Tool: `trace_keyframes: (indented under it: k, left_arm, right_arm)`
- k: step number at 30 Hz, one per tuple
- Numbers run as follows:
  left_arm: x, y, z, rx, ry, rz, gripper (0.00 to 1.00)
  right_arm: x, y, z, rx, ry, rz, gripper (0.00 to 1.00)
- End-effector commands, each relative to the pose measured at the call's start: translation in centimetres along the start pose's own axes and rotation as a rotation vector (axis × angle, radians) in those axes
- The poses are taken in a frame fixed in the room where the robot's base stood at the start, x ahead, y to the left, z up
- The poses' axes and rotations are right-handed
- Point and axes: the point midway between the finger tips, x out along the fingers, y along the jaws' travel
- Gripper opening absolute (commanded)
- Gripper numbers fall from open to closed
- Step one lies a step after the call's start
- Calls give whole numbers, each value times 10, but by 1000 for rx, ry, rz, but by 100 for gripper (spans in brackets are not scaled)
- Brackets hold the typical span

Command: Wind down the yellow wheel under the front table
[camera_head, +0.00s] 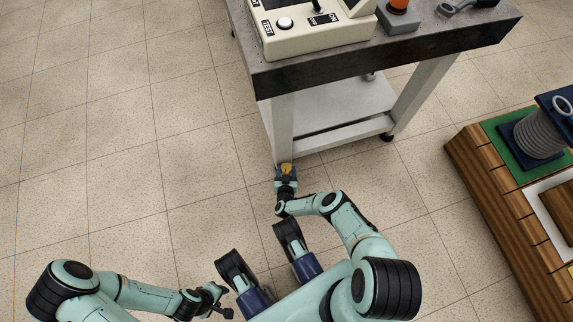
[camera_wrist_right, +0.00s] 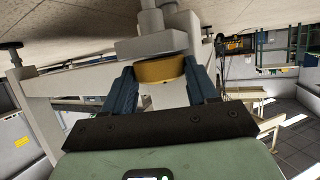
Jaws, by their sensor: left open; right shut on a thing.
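The yellow wheel (camera_wrist_right: 160,70) sits under the foot of a leg of the front table (camera_head: 440,45). In the head view the wheel (camera_head: 288,168) shows as a small yellow patch at the bottom of the near left leg. My right gripper (camera_head: 287,174) is at that leg near the floor. In the right wrist view its two blue fingers (camera_wrist_right: 161,80) stand on either side of the wheel, shut on it. My left gripper (camera_head: 222,300) is open and empty, low over the floor near my base, far from the table.
The table has a lower shelf (camera_head: 345,110) and a dark caster (camera_head: 387,136) at its right leg. A control box (camera_head: 310,30) stands on top. A wooden bench (camera_head: 500,200) with a coil (camera_head: 540,133) stands at the right. The floor at left is clear.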

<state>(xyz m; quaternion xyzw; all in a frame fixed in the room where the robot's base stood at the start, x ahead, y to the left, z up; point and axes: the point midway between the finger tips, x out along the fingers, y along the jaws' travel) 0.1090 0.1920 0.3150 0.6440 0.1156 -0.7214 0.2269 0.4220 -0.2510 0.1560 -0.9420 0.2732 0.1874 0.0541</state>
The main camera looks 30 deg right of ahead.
Motion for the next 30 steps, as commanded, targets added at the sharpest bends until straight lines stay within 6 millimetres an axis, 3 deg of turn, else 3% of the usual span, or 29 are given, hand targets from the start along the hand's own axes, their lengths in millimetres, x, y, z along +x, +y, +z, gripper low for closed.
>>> trace_keyframes:
  k: [12,13,15,30]
  left_arm:
    - [0,-1,1,-1,-2,-1,43]
    - [0,-1,1,-1,-2,-1,43]
    - [0,0,1,-1,-2,-1,43]
    - [-2,2,-2,2,9,3,43]
  right_arm:
    - [0,0,0,4,1,9,28]
    - [0,0,0,4,1,9,68]
    - [0,0,0,4,1,9,84]
    - [2,2,-5,2,1,5,84]
